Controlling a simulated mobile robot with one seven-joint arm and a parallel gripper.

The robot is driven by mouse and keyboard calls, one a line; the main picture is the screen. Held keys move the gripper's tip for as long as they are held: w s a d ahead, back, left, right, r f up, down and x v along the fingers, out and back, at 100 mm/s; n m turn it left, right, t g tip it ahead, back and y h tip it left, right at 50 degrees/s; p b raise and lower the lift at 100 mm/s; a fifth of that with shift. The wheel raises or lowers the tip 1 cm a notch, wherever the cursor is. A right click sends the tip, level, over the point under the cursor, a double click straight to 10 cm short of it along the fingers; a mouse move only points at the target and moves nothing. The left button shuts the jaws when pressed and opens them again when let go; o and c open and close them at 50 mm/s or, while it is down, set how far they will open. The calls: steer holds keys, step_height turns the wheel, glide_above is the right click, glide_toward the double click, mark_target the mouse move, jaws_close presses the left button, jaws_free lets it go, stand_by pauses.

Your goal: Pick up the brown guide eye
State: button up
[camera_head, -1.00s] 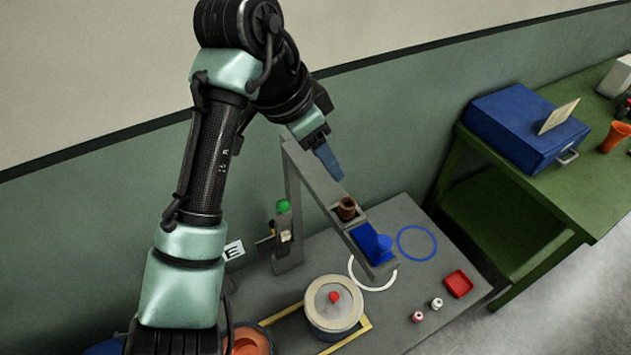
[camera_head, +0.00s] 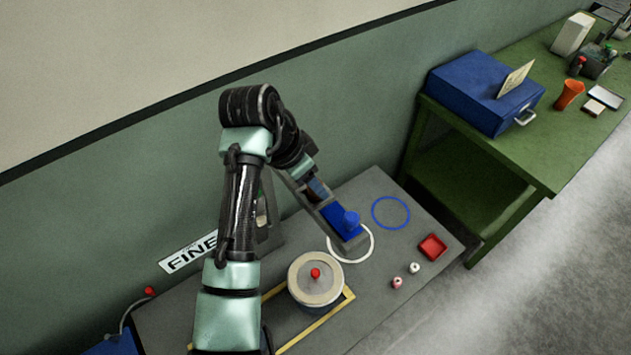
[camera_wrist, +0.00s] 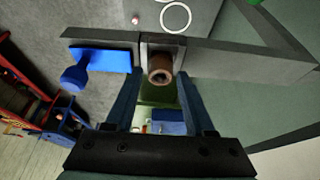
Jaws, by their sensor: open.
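The brown guide eye (camera_wrist: 160,69) shows in the wrist view as a short round brown piece with a hole, seated in a slot of the grey beam (camera_wrist: 225,62). My gripper (camera_wrist: 159,84) is open. Its two blue fingers stand left and right of the guide eye, with the tips near the beam; I cannot tell if they touch it. In the head view my gripper and wrist are over the grey beam (camera_head: 352,240), and the guide eye is mostly hidden there. A blue piece with a round knob (camera_wrist: 85,64) sits beside it on the beam.
The grey bench holds a lidded round drum (camera_head: 306,286) with a red knob, a white ring (camera_head: 371,249), a blue ring (camera_head: 408,202), a red tray (camera_head: 433,247) and two small spools (camera_head: 414,268). A green table (camera_head: 540,150) with a blue box (camera_head: 478,95) stands at right.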

steer(key=shift+w+f, duration=0.1)
steer(key=shift+f, duration=0.3)
steer(key=shift+d, duration=0.1)
jaws_close()
steer(key=shift+r, duration=0.1)
